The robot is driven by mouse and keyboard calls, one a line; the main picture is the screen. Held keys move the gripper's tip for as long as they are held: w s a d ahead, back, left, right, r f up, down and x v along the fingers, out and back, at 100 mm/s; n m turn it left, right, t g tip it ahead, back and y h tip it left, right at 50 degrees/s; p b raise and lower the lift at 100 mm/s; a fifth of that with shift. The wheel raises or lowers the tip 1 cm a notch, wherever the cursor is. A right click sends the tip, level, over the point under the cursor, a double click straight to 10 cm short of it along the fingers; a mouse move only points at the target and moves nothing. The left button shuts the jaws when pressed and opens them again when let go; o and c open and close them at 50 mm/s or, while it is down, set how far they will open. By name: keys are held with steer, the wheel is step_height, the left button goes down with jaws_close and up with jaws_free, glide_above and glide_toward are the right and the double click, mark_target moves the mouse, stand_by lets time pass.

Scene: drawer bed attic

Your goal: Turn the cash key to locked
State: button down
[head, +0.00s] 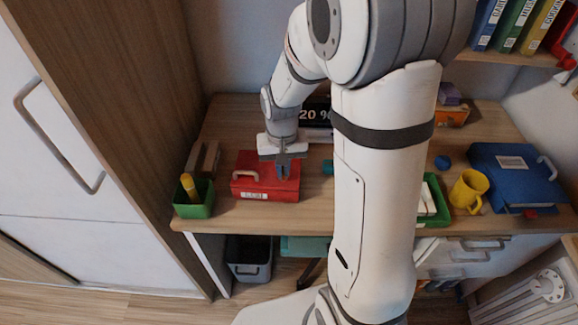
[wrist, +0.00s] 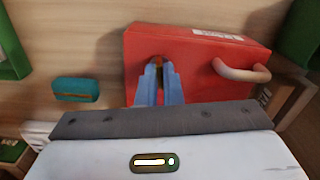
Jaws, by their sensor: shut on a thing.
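The red cash box (head: 257,184) sits on the wooden desk, its pale handle and a white label on the front side. It also fills the upper middle of the wrist view (wrist: 205,72). My gripper (head: 284,172) points down at the right part of the box's top. In the wrist view its two blue-grey fingers (wrist: 158,75) are shut on a small brownish cash key (wrist: 157,62) at the box's surface. Most of the key is hidden between the fingers, so I cannot tell its angle.
A green cup (head: 194,203) with a yellow item stands left of the box. A teal block (head: 328,167) lies to its right. A yellow mug (head: 468,190) and a blue case (head: 517,178) stand on the right side of the desk. A tall cabinet borders the left.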

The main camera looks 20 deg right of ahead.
steer(key=n, duration=1.2)
steer(key=shift+n, duration=2.2)
steer(key=c, duration=1.6)
jaws_free()
